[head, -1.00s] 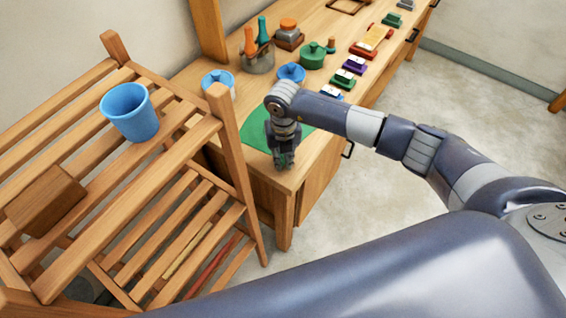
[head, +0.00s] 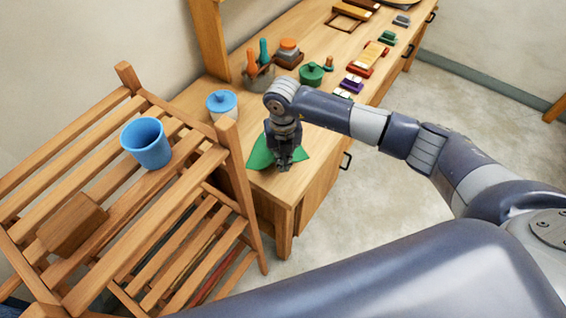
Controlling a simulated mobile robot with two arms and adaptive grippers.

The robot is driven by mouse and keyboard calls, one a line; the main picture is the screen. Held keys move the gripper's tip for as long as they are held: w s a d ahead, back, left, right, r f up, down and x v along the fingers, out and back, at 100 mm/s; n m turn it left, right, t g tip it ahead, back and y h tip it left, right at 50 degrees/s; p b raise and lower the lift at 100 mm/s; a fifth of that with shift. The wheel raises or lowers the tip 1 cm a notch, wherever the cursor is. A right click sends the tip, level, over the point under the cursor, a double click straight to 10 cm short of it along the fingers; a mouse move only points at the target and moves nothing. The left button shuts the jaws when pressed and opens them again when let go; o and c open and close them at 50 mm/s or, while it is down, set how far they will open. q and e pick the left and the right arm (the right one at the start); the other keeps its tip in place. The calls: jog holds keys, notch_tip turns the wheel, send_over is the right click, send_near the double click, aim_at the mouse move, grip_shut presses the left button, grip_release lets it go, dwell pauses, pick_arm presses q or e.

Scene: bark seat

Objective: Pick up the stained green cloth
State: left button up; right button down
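The green cloth (head: 261,154) is at the near end of the wooden bench. It looks bunched, with pointed folds spreading to the left and right of my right gripper (head: 284,164). The gripper points down at the middle of the cloth, and its fingers appear shut on it. The gripper and wrist hide the cloth's centre, and I cannot make out any stains. I cannot tell whether the cloth is fully clear of the bench top. My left gripper is not in view.
A slatted wooden rack (head: 135,205) with a blue cup (head: 146,143) stands close left. Floor (head: 470,115) at right is clear.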

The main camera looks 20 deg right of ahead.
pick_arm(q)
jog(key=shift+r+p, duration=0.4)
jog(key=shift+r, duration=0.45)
pick_arm(e)
notch_tip(320, 180, up, 3)
jog(key=shift+w+f, duration=0.1)
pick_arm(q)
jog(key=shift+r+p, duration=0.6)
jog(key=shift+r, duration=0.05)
pick_arm(e)
notch_tip(320, 180, up, 18)
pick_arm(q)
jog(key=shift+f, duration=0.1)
